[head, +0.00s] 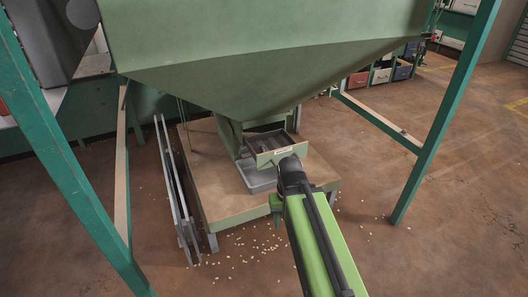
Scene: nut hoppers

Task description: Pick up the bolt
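No bolt can be made out in the head view. My green arm reaches up from the bottom right of centre. Its dark end, my gripper (291,170), is at the front right of a small metal drawer (278,155) under the hopper. The fingers cannot be made out, so whether they are open or shut, or hold anything, does not show. I cannot tell whether the gripper touches the drawer. The drawer's inside is dark and partly hidden by its front.
The big green hopper (270,55) hangs over a low wooden platform (230,200). A grey tray (258,178) sits below the drawer. Green legs (440,115) stand at both sides. Metal rails (176,190) lean at the platform's left. Pale nuts lie scattered on the floor.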

